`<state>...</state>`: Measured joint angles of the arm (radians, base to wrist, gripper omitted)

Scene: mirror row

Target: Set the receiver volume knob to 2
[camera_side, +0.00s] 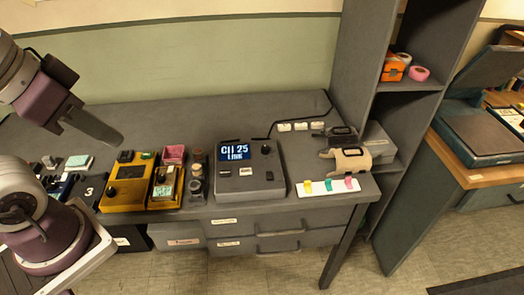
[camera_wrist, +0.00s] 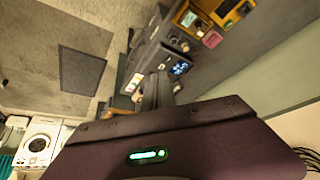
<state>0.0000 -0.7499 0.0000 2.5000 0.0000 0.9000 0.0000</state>
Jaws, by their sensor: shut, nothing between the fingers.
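The device that looks like the receiver is a dark grey box (camera_side: 262,186) with a lit blue screen (camera_side: 234,152) reading "CH 25" over a smaller line. A small black knob (camera_side: 265,149) sits right of the screen. I cannot read any marks around it, so its setting cannot be told. In the wrist view a small blue lit screen (camera_wrist: 180,68) shows just beyond my fingers. My gripper (camera_side: 117,144) is shut and empty, raised above the left part of the desk, left of the grey box and apart from it. In the wrist view its fingers (camera_wrist: 158,78) are together.
A yellow box (camera_side: 124,190) with a dark knob and a second yellow unit (camera_side: 166,186) stand left of the grey box. Small cylinders (camera_side: 197,172) stand between. A tan-wrapped item (camera_side: 350,160) and a white strip with coloured clips (camera_side: 328,187) lie right.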

